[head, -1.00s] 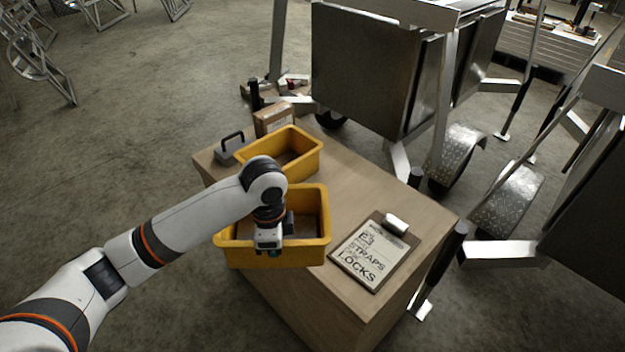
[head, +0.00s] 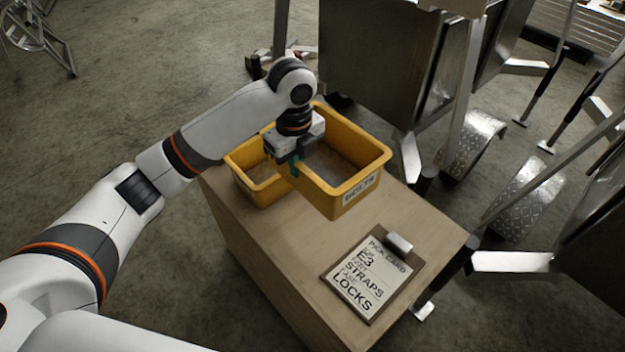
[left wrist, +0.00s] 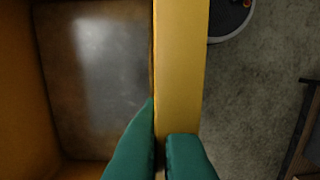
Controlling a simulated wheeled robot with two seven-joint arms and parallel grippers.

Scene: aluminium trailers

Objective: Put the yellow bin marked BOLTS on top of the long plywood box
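The yellow bin marked BOLTS (head: 352,192) is over the top of the long wooden box (head: 290,225), its label facing the near right. It looks raised, but I cannot tell if its base touches the top. My left gripper (head: 290,161) is shut on the bin's near-left wall. In the left wrist view its green fingers (left wrist: 160,165) straddle the yellow wall (left wrist: 180,70), with the bin's inside to the left. My right gripper is not in view.
A clipboard (head: 370,278) with a card reading STRAPS and LOCKS lies on the near end of the box. Metal trailer parts (head: 380,65) and tread-plate fenders (head: 472,145) stand close on the right. The wooden top between bin and clipboard is clear.

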